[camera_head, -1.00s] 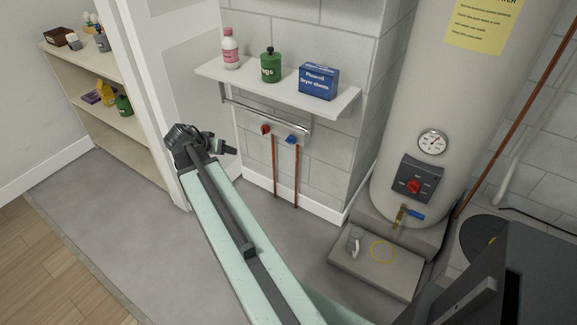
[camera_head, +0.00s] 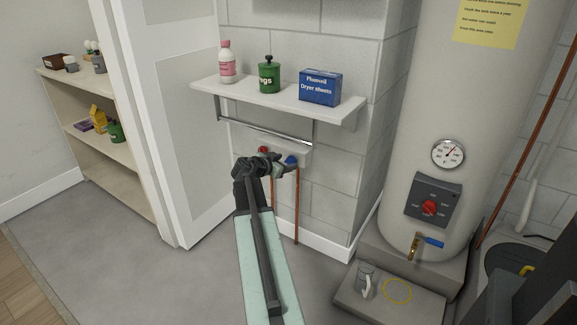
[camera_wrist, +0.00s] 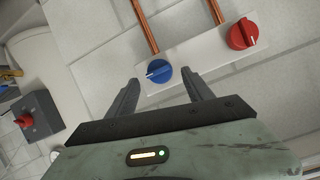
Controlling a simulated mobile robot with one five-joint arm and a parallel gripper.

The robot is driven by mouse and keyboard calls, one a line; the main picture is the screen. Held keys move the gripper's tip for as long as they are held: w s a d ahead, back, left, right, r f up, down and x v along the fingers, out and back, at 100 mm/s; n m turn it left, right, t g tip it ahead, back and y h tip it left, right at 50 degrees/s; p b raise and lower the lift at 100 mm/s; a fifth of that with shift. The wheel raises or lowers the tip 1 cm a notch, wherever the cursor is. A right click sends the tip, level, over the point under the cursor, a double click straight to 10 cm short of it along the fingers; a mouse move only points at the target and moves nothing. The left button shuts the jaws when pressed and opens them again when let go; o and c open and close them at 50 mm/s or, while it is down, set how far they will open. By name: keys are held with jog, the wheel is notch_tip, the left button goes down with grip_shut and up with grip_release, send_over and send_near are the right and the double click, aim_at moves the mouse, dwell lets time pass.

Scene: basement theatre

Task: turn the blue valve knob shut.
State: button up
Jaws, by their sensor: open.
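The blue valve knob (camera_head: 291,160) sits on a pale wall plate under the shelf, above a copper pipe. In the wrist view the blue knob (camera_wrist: 159,72) shows whole, with a white pointer line, between and just beyond my gripper's fingers (camera_wrist: 163,98). The red knob (camera_wrist: 242,34) is beside it on the same plate (camera_wrist: 200,52); it also shows in the head view (camera_head: 263,150). My gripper (camera_head: 275,165) is open, with one finger on each side of the blue knob. I cannot tell whether the fingers touch it.
A shelf (camera_head: 345,108) with a pink bottle (camera_head: 227,65), a green tin (camera_head: 269,76) and a blue box (camera_head: 320,89) hangs above the knobs, with a rail (camera_head: 290,138) below it. A water heater (camera_head: 400,150) stands at right; a white door (camera_head: 185,120) is at left.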

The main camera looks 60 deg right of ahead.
aim_at(287, 161)
jog(key=x, duration=0.3)
jog(key=shift+d+f+b, duration=0.2)
jog(key=shift+b, duration=0.2)
grip_shut()
jog(key=c, duration=1.3)
grip_release()
jog(key=shift+w, duration=0.1)
jog(key=n+g, duration=0.1)
jog(key=n+g+b, duration=0.1)
jog(key=shift+w+f+n, duration=0.1)
jog(key=shift+w+n, duration=0.1)
jog(key=shift+n, duration=0.2)
jog(key=n+g+b, duration=0.2)
jog(key=n, duration=0.1)
jog(key=shift+w+f+h, duration=0.1)
jog(key=shift+f+h, duration=0.1)
jog(key=shift+h, duration=0.2)
jog(key=n+g+b, duration=0.1)
jog(key=n+b, duration=0.1)
jog(key=n+g+h+b, duration=0.1)
jog(key=n+b, duration=0.1)
jog(key=shift+f, duration=0.2)
jog(key=shift+a+n+g+h+b, duration=0.1)
jog(key=shift+n+g+h+b, duration=0.4)
jog(key=shift+n+b, duration=1.15)
jog(key=shift+r+n, duration=0.1)
jog(key=shift+n, duration=0.25)
